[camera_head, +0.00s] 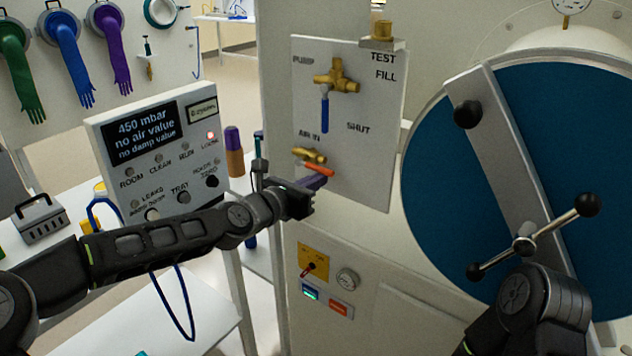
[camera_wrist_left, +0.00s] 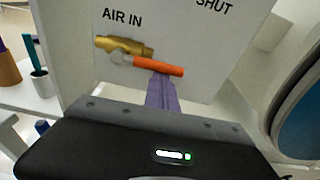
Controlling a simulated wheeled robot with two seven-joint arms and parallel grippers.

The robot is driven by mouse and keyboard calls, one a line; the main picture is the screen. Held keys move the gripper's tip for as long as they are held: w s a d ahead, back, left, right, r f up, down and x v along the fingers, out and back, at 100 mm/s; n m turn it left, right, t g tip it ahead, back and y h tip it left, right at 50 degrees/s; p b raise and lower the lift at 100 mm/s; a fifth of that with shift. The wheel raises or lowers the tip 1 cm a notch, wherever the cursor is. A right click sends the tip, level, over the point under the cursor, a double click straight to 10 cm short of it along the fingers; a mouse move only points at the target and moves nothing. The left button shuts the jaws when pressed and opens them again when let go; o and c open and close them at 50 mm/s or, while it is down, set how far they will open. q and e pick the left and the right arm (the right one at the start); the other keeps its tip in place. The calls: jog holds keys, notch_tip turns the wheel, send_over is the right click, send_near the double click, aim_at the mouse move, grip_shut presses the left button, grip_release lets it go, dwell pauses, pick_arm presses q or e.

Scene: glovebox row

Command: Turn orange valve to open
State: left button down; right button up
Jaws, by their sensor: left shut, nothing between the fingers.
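The orange valve handle (camera_head: 318,170) sits on a brass body (camera_head: 310,155) under the AIR IN label on the grey panel (camera_head: 360,180). In the left wrist view the orange handle (camera_wrist_left: 158,67) points right and slightly down from the brass body (camera_wrist_left: 125,46). My left gripper (camera_head: 314,181) is shut, its purple fingers just below the handle's outer half. In the left wrist view the fingertips (camera_wrist_left: 163,80) reach up to the handle's lower edge; whether they touch it I cannot tell. My right arm (camera_head: 530,310) shows at the lower right; its gripper is out of view.
A blue-handled valve (camera_head: 325,105) hangs above on the same panel. A round blue door (camera_head: 445,160) with a bar and knobs (camera_head: 525,243) stands to the right. A display box (camera_head: 155,150) and a purple-topped bottle (camera_head: 233,150) stand on the left.

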pick_arm(q)
notch_tip(320, 180, down, 5)
jog(key=b, duration=0.5)
jog(key=r+v, duration=0.1)
jog(key=v, duration=0.8)
jog(key=shift+s+a+r, duration=0.1)
